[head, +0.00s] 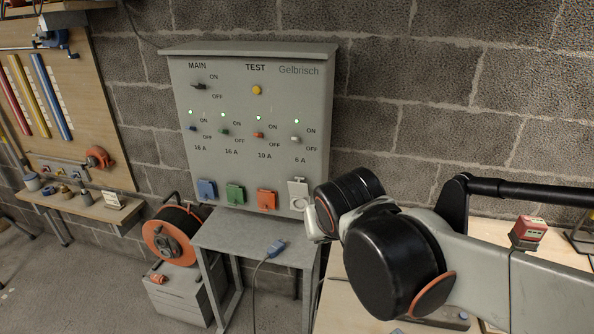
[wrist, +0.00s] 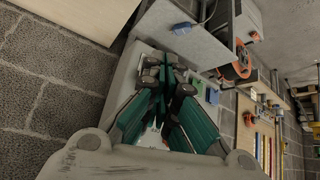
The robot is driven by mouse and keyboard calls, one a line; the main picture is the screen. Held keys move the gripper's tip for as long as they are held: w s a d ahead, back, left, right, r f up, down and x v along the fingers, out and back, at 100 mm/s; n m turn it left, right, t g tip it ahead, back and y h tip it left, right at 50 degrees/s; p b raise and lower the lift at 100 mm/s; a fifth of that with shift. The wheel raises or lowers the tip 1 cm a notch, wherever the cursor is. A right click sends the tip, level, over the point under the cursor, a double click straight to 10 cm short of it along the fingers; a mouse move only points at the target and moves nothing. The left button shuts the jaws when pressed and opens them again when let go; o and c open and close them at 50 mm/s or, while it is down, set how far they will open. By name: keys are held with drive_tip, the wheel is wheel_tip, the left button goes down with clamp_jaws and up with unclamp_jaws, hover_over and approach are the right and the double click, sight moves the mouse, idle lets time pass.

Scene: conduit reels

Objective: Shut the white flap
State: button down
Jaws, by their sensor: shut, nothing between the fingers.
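The white flap (head: 298,187) is at the right end of the socket row on the grey panel (head: 235,130). It stands raised, and the round white socket face shows below it. My gripper (wrist: 166,68) is shut and empty, with its teal fingers together in the wrist view. In the head view my wrist is just right of the white socket, and my arm hides the fingers. In the wrist view the fingers are in front of the panel; the white flap cannot be made out there, so I cannot tell whether they touch it.
Blue (head: 207,189), green (head: 235,194) and orange (head: 267,200) flaps sit left of the white one. A grey table (head: 230,232) below carries a blue plug (head: 276,247) with a cable. An orange cable reel (head: 168,242) stands left.

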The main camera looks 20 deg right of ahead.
drive_tip(key=w+d+r+m+h+p, duration=0.2)
drive_tip(key=w+m+h+p, duration=0.15)
drive_tip(key=w, duration=0.95)
drive_tip(key=m+t+h+p, duration=0.1)
drive_tip(key=t+p, duration=0.1)
drive_tip(key=p, duration=0.2)
approach(299, 185)
wheel_tip(299, 185, up, 3)
drive_tip(key=x, duration=0.3)
drive_tip(key=b+x, duration=0.1)
drive_tip(key=x, duration=0.2)
drive_tip(key=b+x, duration=0.1)
drive_tip(key=x, duration=0.3)
drive_tip(key=shift+w+d+r, duration=0.1)
drive_tip(key=shift+d+r, duration=0.05)
drive_tip(key=shift+r, duration=0.15)
drive_tip(key=shift+b, duration=0.35)
